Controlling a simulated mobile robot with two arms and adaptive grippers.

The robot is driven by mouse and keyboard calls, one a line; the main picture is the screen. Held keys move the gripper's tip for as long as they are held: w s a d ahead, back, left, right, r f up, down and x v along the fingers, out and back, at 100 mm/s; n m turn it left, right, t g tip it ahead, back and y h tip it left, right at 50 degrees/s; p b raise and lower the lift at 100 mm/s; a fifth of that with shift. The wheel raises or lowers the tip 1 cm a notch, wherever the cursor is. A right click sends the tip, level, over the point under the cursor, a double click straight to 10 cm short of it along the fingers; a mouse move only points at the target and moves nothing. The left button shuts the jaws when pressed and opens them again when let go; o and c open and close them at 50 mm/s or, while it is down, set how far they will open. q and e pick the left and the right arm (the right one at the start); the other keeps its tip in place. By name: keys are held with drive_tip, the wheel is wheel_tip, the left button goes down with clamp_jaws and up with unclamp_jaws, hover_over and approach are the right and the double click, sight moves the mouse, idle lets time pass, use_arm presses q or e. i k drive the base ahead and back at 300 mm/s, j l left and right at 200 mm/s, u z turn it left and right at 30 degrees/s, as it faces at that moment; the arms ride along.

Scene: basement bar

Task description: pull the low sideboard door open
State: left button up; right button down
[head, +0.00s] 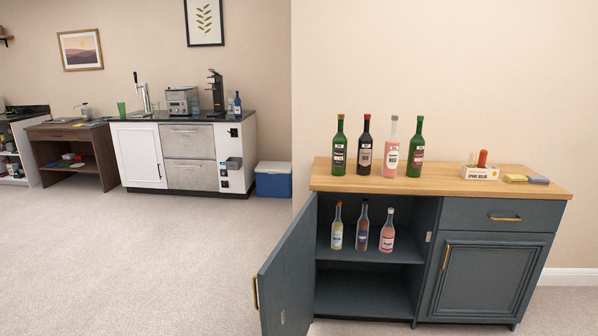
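The low sideboard (540,183) is dark blue-grey with a light wooden top and stands at the right in the head view. Its left door (287,277) stands wide open, swung out toward me and to the left, with a brass handle (255,293) at its outer edge. The opening shows a shelf (400,254) with three bottles standing on it and an empty lower compartment. The right door (480,280) is shut, below a shut drawer (500,216). Neither of my grippers shows in this view.
Several bottles (390,150) stand on the sideboard top beside a small white box (480,172) and sponges (525,179). A white bar counter (138,155), a blue cooler (273,180) and a brown desk (105,160) stand farther back. The carpet (130,260) at left is clear.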

sight(473, 277)
drive_tip(key=i+j+z, duration=0.1)
drive_tip(key=z, duration=0.35)
drive_tip(key=i+j+z, duration=0.15)
drive_tip(key=j, duration=0.2)
drive_tip(key=i+j+z, duration=0.15)
drive_tip(key=j, duration=0.25)
drive_tip(key=i+j+z, duration=0.15)
drive_tip(key=j, duration=0.25)
drive_tip(key=i+j+z, duration=0.15)
drive_tip(key=j, duration=0.25)
drive_tip(key=i+j+z, duration=0.15)
drive_tip(key=j, duration=0.25)
drive_tip(key=i+j, duration=0.1)
drive_tip(key=j, duration=0.9)
drive_tip(key=k+u, duration=0.25)
drive_tip(key=k+j+u, duration=0.25)
drive_tip(key=i+l+u, duration=0.15)
drive_tip(key=l+u, duration=0.3)
drive_tip(key=l, duration=0.2)
drive_tip(key=l+u, duration=0.5)
drive_tip(key=l, duration=0.2)
